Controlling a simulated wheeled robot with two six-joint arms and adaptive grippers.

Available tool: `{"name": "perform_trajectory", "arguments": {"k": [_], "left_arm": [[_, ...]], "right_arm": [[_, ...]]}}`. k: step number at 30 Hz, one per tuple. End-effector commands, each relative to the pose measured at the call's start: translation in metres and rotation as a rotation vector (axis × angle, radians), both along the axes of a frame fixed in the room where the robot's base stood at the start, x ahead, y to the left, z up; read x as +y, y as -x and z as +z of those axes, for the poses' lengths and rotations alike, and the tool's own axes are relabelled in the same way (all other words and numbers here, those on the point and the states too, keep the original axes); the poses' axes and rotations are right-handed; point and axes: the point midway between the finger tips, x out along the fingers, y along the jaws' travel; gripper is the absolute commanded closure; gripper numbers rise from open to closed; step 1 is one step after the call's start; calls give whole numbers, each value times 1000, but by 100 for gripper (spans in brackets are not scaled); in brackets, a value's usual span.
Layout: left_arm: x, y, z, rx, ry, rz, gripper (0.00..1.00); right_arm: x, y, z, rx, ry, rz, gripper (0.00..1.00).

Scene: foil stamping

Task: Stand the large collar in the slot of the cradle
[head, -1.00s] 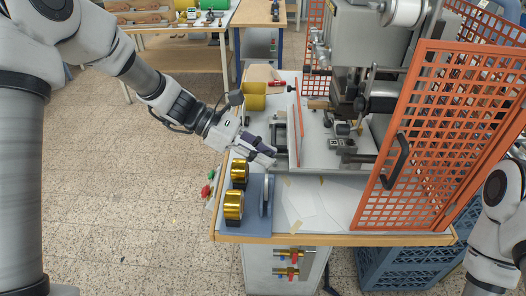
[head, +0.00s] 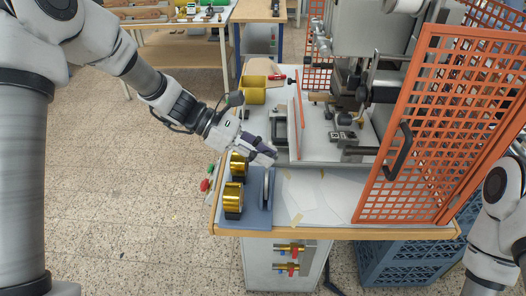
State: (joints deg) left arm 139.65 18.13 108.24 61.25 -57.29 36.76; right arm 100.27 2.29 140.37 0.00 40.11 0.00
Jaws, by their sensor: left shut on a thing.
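My left gripper (head: 268,154) is shut, low over the left part of the bench, just behind the blue cradle (head: 258,219). What it grips, taken as the large collar, is mostly hidden by the fingers, and its outline cannot be made out. A thin grey disc (head: 267,188) stands upright at the cradle's right side, just in front of the fingertips. I cannot tell whether the fingers touch it. The slot itself is not clearly visible. My right gripper is out of view; only part of that arm shows at the right edge.
The stamping machine (head: 365,60) and an orange mesh guard (head: 430,135) fill the right side. White sheets (head: 308,196) lie flat right of the cradle. Blue crates (head: 400,265) stand below.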

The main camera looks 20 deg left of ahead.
Motion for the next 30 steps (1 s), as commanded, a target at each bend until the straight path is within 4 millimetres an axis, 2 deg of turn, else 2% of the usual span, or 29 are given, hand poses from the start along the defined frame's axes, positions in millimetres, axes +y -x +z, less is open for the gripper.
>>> {"name": "perform_trajectory", "arguments": {"k": [11, 12, 14, 24, 26, 30], "left_arm": [[0, 0, -10, 0, 0, 0, 100], [0, 0, -9, -1, 0, 0, 67], [0, 0, -9, -1, 0, 0, 49], [2, 0, -8, -1, 1, 1, 49], [7, 0, -5, -2, 2, 1, 49], [30, 3, 8, -5, 5, 4, 49]], "right_arm": [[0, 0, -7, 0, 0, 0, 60], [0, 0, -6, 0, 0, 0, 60], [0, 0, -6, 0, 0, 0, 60], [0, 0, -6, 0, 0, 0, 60], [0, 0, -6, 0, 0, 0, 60], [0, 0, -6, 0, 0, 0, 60]]}}
